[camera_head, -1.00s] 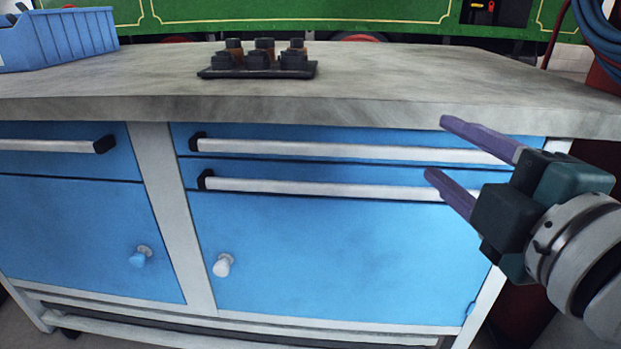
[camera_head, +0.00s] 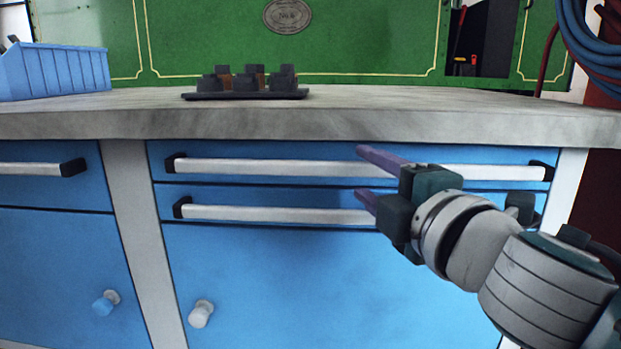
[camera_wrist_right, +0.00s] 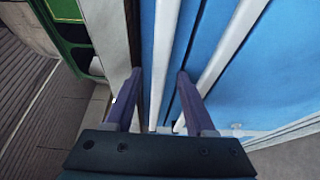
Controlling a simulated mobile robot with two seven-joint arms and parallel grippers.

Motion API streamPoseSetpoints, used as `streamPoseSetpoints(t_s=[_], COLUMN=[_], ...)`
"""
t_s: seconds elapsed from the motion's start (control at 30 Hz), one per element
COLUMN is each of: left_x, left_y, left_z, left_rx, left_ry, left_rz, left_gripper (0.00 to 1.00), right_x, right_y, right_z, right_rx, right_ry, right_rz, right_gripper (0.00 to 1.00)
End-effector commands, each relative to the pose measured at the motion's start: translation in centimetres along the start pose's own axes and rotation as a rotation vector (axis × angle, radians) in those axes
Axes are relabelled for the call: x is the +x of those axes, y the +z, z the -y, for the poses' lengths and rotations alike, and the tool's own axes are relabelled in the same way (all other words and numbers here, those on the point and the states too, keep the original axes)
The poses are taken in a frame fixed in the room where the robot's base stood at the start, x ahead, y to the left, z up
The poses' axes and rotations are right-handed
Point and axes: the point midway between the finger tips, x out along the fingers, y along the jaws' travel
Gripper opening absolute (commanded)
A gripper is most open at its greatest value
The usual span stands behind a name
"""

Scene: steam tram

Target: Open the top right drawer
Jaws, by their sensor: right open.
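The top right drawer (camera_head: 350,182) is a shallow blue front just under the worktop, closed, with a long white bar handle (camera_head: 260,167) with black ends. My right gripper (camera_head: 361,173) is open and empty in front of the drawers. Its purple fingers are one above the other, at about the height of this handle. In the right wrist view the top handle (camera_wrist_right: 163,60) runs between the two fingertips (camera_wrist_right: 159,72). I cannot tell whether the fingers reach around the bar or stop short of it. My left gripper is not in view.
A second drawer handle (camera_head: 270,213) lies close below, near the lower finger. The grey worktop (camera_head: 400,122) overhangs above. On it stand a black tray with dark parts (camera_head: 245,93) and a blue bin (camera_head: 60,72). A white knob (camera_head: 201,313) is on the door below.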

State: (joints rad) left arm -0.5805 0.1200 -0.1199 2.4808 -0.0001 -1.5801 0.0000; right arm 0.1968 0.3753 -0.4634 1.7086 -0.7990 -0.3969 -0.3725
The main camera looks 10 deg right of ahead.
Motion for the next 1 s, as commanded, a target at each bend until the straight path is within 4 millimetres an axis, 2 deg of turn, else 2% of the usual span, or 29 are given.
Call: streamPoseSetpoints(t_s=[0.13,0.4,0.9,1.0], left_x=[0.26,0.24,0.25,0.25], left_y=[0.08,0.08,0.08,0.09], left_z=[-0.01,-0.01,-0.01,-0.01], left_rx=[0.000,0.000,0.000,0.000], left_ry=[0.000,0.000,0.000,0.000], left_rz=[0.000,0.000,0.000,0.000], left_gripper=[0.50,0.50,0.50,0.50], right_x=[0.91,1.03,1.01,1.00], right_y=[0.01,0.00,0.01,0.01], right_z=[0.00,-0.03,-0.01,0.01], right_rx=[-0.001,0.000,0.000,0.000], right_ry=[0.001,0.000,0.000,-0.001], right_rz=[0.001,0.000,0.001,0.001], right_gripper=[0.55,0.55,0.00,0.00])
